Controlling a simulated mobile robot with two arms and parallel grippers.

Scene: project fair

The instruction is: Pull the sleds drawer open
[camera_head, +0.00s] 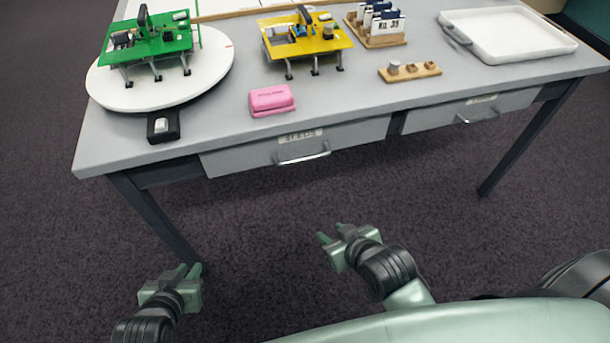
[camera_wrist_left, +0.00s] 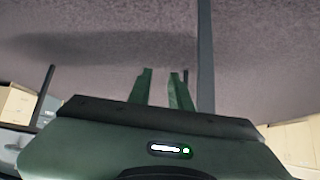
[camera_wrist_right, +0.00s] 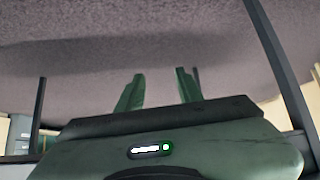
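The left drawer (camera_head: 350,137) under the table is grey and looks closed. It has a small label (camera_head: 300,136), which seems to read SLEDS, above a silver bar handle (camera_head: 302,155). My left gripper (camera_head: 190,269) is low at the left, well in front of the table and apart from it. Its fingers show a gap with nothing between them in the left wrist view (camera_wrist_left: 160,72). My right gripper (camera_head: 331,234) is below and in front of the left drawer, not touching it. It is open and empty in the right wrist view (camera_wrist_right: 160,75).
A second closed drawer (camera_head: 520,101) with a handle (camera_head: 478,116) is at the right. The tabletop holds a white turntable (camera_head: 215,73) with a green model, a yellow model (camera_head: 330,45), a pink block (camera_head: 271,100) and a white tray (camera_head: 500,35). Table legs (camera_head: 150,220) stand below; the floor between is clear.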

